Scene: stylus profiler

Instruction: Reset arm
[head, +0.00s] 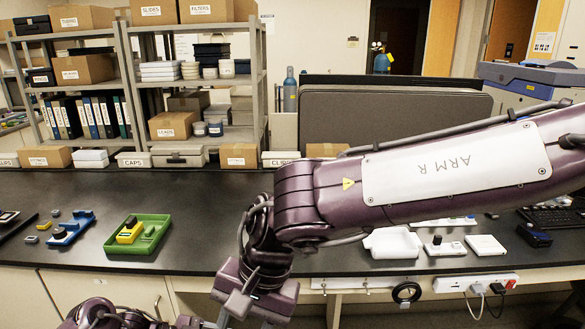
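My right arm, marked ARM R, reaches in from the right across the bench in the head view, and its wrist bends down near the bench's front edge. My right gripper (250,292) is at the lower middle, in front of the bench edge; its fingertips are not clearly shown and I see nothing held. Part of my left arm shows at the bottom left edge, with its gripper end (190,322) mostly cut off by the frame.
Shelves (195,85) with boxes stand behind. A grey panel (390,120) stands behind my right arm. Power sockets (475,283) line the front.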

